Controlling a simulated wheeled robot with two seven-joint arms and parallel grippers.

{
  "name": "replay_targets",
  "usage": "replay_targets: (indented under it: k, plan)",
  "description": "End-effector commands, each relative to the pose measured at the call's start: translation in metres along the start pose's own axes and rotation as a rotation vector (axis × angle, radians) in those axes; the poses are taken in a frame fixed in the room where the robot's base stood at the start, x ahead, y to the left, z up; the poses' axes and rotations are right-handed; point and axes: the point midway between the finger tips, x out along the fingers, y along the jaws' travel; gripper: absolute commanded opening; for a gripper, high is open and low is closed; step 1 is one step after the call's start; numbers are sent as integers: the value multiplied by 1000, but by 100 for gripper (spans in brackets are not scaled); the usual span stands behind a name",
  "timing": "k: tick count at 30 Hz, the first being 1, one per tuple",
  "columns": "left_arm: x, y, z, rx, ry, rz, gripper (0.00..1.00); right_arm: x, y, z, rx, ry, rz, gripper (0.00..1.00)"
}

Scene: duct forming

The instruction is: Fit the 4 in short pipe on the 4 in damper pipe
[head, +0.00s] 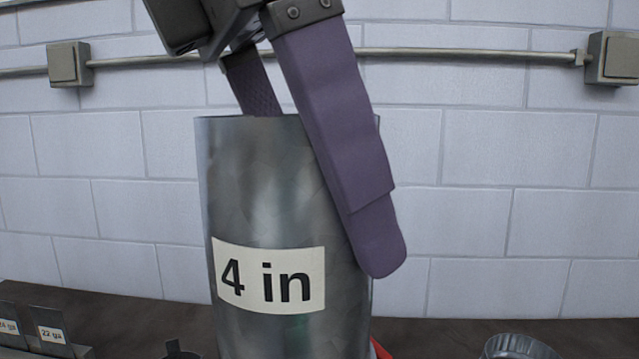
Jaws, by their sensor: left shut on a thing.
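A grey sheet-metal pipe (265,190) with a white "4 in" label stands upright, large in the middle of the head view. Its lower end is out of the picture, so I cannot tell whether another pipe is under it. My left gripper (335,150) comes down from above with purple fingers and is shut on this pipe. One finger lies slanted across the outside of the pipe's right side. The other passes behind the near rim, and its tip is hidden. My right gripper does not show.
A dark bench runs along a pale block wall. Gauge cards (50,334) stand at the lower left, with a small dark object (180,350) nearby. A round ribbed metal piece (518,346) is at the lower right. A bit of red (379,349) shows beside the pipe.

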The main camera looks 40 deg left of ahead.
Motion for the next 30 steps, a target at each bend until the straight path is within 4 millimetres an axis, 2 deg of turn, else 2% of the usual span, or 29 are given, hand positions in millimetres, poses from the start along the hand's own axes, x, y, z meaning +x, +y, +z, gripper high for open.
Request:
replay_targets:
  k: [20,21,24,30]
  plan:
    - [10,0,-4,0,0,0,49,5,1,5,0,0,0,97]
    - [9,0,-4,0,0,0,80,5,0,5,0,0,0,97]
    - [9,0,-4,0,0,0,97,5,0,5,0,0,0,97]
    - [9,0,-4,0,0,0,97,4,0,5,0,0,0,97]
